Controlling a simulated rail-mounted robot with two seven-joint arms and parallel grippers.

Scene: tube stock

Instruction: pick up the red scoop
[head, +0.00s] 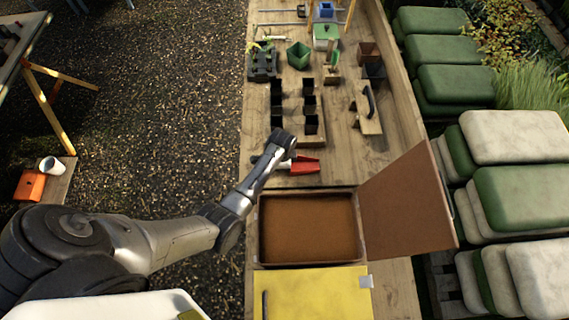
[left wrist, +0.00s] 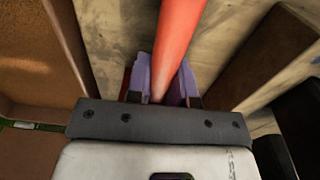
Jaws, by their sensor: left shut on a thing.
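The red scoop (head: 306,165) is over the wooden bench, just beyond the open brown box in the head view. Its wider red end points right. My left gripper (head: 286,163) is at the scoop's left end, and my arm hides part of it there. In the left wrist view, the red shaft of the scoop (left wrist: 180,38) runs between the purple fingers of my left gripper (left wrist: 166,82), which are shut on it. I cannot tell whether the scoop touches the bench. My right gripper is in neither view.
The open brown box (head: 262,228) is close to my gripper, its lid (head: 405,205) tilted right. A yellow panel (head: 310,292) is nearer. Several black pots (head: 310,122) and a wooden float with a dark handle (head: 368,122) stand beyond. Bare bench lies right of the scoop.

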